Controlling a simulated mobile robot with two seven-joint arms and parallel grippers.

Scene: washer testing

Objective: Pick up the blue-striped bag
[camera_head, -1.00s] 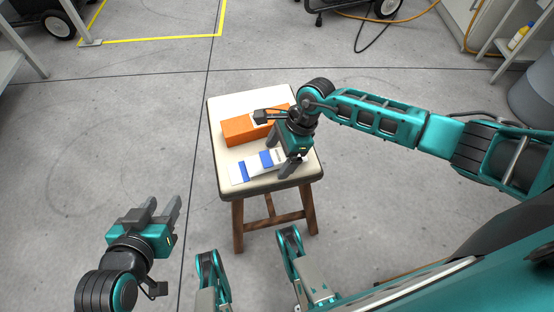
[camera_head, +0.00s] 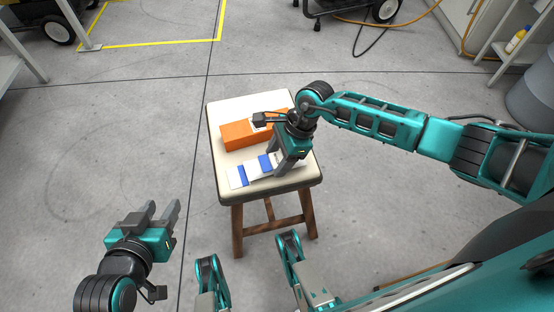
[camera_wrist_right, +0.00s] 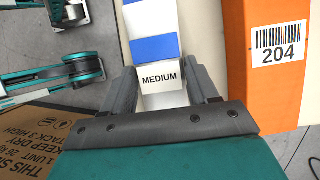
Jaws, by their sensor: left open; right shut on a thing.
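The blue-striped bag (camera_head: 250,171) is white with blue bands and lies on the stool top. In the right wrist view the bag (camera_wrist_right: 154,47) shows a label reading "MEDIUM" between the fingers. The fingers also show in the right wrist view (camera_wrist_right: 163,90). My left gripper (camera_head: 158,216) is open and empty, over the floor to the left of the stool.
A white-topped wooden stool (camera_head: 222,108) stands in the middle. An orange box (camera_head: 238,135) with a "204" barcode label lies on it beside the bag. A cardboard box (camera_wrist_right: 40,140) shows at lower left in the wrist view. The floor left of the stool is clear.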

